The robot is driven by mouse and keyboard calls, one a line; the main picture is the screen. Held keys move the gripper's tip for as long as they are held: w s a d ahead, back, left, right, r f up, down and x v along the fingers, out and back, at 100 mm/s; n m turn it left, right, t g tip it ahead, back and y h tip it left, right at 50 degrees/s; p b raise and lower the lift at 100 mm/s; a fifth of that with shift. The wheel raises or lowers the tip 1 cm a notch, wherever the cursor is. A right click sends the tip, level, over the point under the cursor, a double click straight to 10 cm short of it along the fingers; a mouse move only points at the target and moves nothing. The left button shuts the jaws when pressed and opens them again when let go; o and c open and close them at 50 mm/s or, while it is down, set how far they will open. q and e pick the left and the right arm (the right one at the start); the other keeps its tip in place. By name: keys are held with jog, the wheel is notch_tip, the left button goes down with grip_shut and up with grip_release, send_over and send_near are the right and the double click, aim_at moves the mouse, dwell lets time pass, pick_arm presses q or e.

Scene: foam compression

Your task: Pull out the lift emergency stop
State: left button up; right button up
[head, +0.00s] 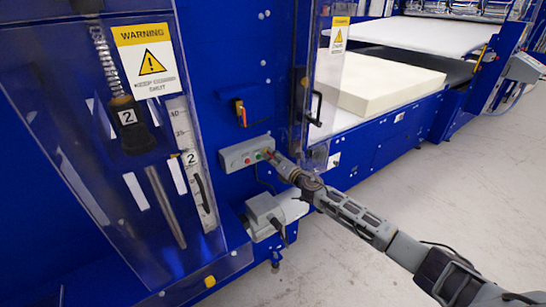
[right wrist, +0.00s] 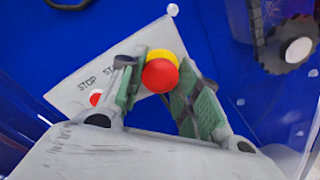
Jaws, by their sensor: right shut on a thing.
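The lift emergency stop (right wrist: 160,75) is a red round button with a yellow collar. It sits at the end of a grey control box (head: 236,157) on the blue machine front. The box also shows in the right wrist view (right wrist: 72,88), with STOP lettering and a smaller red button (right wrist: 96,97). My right gripper (right wrist: 158,88) has its green-padded fingers on either side of the emergency stop and is shut on it. In the head view the right gripper (head: 272,156) reaches the box's right end and mostly hides the button. My left gripper is not in view.
A clear guard with a warning sign (head: 148,60) stands at the left. A second clear door with a black handle (head: 314,108) stands just right of the box. A grey motor housing (head: 265,213) is below. A foam block (head: 388,82) lies on the bed behind.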

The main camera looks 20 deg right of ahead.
jog(key=shift+s+d, duration=0.15)
jog(key=shift+s, duration=0.1)
dwell(0.4)
jog(key=o, duration=2.2)
jog(key=shift+c, duration=0.2)
jog(key=shift+s, duration=0.1)
jog(key=v, duration=0.6)
jog(key=shift+s, duration=0.4)
